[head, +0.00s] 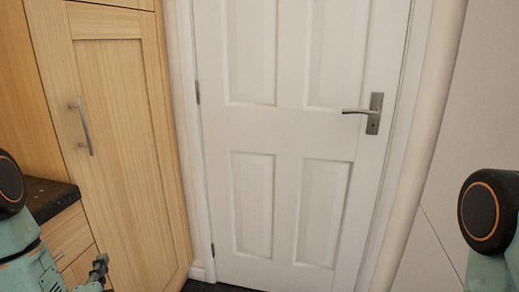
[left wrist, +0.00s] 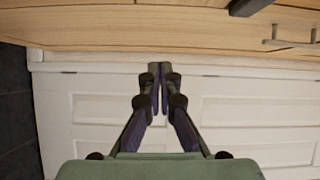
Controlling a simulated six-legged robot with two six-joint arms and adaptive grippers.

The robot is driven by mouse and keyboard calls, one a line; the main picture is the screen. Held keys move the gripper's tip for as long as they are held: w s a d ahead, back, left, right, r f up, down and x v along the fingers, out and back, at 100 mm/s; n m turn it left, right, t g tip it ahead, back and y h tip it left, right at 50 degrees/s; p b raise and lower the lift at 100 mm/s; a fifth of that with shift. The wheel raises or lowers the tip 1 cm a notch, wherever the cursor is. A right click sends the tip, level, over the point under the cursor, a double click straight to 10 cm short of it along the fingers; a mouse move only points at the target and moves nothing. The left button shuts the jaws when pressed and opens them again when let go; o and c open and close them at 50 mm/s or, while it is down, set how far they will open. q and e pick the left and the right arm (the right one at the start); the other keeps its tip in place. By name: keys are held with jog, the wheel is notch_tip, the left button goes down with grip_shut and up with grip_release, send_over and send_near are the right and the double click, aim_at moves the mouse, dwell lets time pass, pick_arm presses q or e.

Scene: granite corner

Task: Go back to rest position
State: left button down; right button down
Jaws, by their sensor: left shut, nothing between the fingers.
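My left gripper (head: 100,265) shows at the lower left of the head view, in front of the wooden cabinet. In the left wrist view my left gripper (left wrist: 160,72) is shut, its fingertips together with nothing between them. My left arm comes in from the lower left edge. Part of my right arm shows at the right edge of the head view; its gripper is out of view.
A closed white panelled door (head: 290,130) with a metal lever handle (head: 372,113) stands ahead. A tall wooden cabinet (head: 125,150) with a bar handle (head: 82,125) is at left. A dark countertop (head: 48,196) is beside my left arm. A plain pale wall (head: 470,110) is at right.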

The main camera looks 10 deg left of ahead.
pick_arm(q)
jog(key=s+d+f+n+g+h, duration=0.35)
jog(key=s+d+f+n, duration=0.2)
jog(key=f, duration=0.25)
jog(key=s+d+f+n+g+h, duration=0.3)
jog(key=s+d+f+n+g, duration=0.15)
jog(key=d+f+n, duration=0.2)
jog(key=s+d+f+g+h, duration=0.1)
jog(key=s+d+g, duration=0.3)
jog(key=s, duration=0.5)
jog(key=s+d+f+g, duration=0.2)
jog(key=s+d+g, duration=0.2)
jog(key=s, duration=0.5)
jog(key=shift+s+d+h, duration=0.2)
jog(key=shift+d+h, duration=0.15)
jog(key=shift+d, duration=0.35)
